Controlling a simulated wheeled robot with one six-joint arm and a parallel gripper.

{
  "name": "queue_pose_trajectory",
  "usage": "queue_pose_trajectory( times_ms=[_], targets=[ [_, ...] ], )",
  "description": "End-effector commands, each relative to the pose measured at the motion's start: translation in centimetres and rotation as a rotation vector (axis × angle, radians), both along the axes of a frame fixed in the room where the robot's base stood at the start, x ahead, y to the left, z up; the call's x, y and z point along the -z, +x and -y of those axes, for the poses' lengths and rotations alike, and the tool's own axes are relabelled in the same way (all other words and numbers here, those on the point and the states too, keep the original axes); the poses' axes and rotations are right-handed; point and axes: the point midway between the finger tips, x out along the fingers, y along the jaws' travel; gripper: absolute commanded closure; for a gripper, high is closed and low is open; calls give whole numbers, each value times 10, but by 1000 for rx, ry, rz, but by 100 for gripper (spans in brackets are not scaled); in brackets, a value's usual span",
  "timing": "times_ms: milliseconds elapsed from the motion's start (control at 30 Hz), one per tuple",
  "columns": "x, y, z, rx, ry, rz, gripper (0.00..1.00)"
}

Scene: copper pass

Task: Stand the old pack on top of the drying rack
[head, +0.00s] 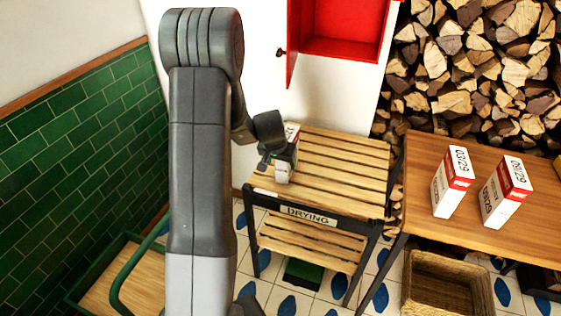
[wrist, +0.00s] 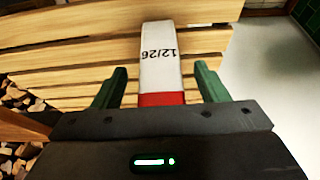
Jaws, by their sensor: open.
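The old pack, white with a red band and marked 12/26, shows in the wrist view (wrist: 161,65) and, partly hidden by my gripper, in the head view (head: 283,177). It is at the left part of the slatted top of the drying rack (head: 340,160), and appears to rest on the slats. My gripper (wrist: 160,82) is open around the pack, with a visible gap between each green finger and its sides. In the head view my gripper (head: 279,157) is over the rack's left side. The rack bears a DRYING label on its front.
Two similar packs, marked 03/29 (head: 452,182) and 09/29 (head: 506,192), stand on the wooden table (head: 425,155) at right. A wicker basket (head: 445,285) is below it. An open red cabinet (head: 340,35) hangs above the rack. The right part of the rack top is clear.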

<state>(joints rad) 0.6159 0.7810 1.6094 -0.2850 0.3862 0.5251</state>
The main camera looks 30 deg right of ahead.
Motion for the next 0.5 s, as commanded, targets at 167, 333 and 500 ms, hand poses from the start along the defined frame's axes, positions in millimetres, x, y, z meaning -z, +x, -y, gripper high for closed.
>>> queue_pose_trajectory(
  times_ms=[167, 333, 500],
  targets=[
    [-25, -6, -7, 1, -2, 4, 33],
    [-56, -14, -17, 0, -3, 3, 33],
    [-84, -21, -27, 0, -3, 3, 33]
  ],
)
